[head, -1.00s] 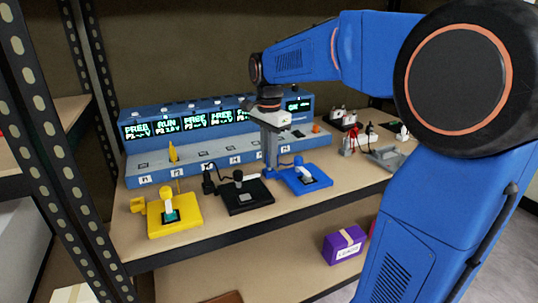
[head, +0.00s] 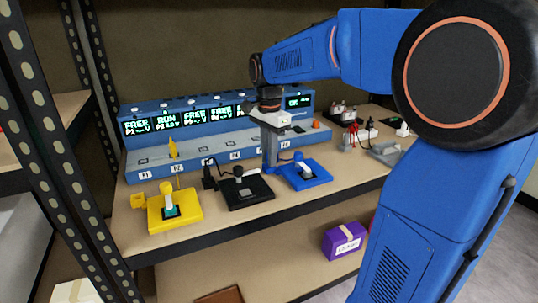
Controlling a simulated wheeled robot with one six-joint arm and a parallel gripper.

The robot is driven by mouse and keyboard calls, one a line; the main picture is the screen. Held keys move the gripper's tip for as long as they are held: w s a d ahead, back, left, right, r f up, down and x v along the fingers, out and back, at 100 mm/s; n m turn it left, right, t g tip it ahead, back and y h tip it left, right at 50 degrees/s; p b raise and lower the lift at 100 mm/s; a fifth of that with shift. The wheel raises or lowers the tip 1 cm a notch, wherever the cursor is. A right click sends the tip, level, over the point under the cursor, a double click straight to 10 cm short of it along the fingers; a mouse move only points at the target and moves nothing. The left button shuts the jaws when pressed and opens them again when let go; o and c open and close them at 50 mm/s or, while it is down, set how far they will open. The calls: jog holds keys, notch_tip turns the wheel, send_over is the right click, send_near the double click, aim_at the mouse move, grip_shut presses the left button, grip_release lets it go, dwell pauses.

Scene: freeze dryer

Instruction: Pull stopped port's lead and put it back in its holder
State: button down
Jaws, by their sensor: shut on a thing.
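The blue unit (head: 215,150) has a row of ports along its ledge and lit displays above. The P2 display (head: 167,126) appears to read RUN; P1, P3 and P4 appear to read FREE. A yellow lead plug (head: 173,149) stands upright in the ledge near P2.
An orange piece (head: 316,125) sits at the ledge's right end. Red and black items (head: 354,136) and a grey tray (head: 384,152) stand at the right of the shelf. A purple box (head: 342,242) is on the lower shelf. A metal upright (head: 50,130) bounds the left.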

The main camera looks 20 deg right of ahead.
jog(key=c, duration=1.6)
grip_release()
jog(key=shift+c, duration=0.2)
notch_tip(320, 180, up, 17)
jog(key=shift+r, duration=0.2)
jog(key=s+a+f+n+t, duration=0.1)
jog(key=s+f+n+t, duration=0.3)
jog(key=s+f+n, duration=1.1)
jog(key=s+f, duration=1)
jog(key=s, duration=0.1)
jog(key=shift+a+t, duration=0.3)
jog(key=shift+t, duration=0.1)
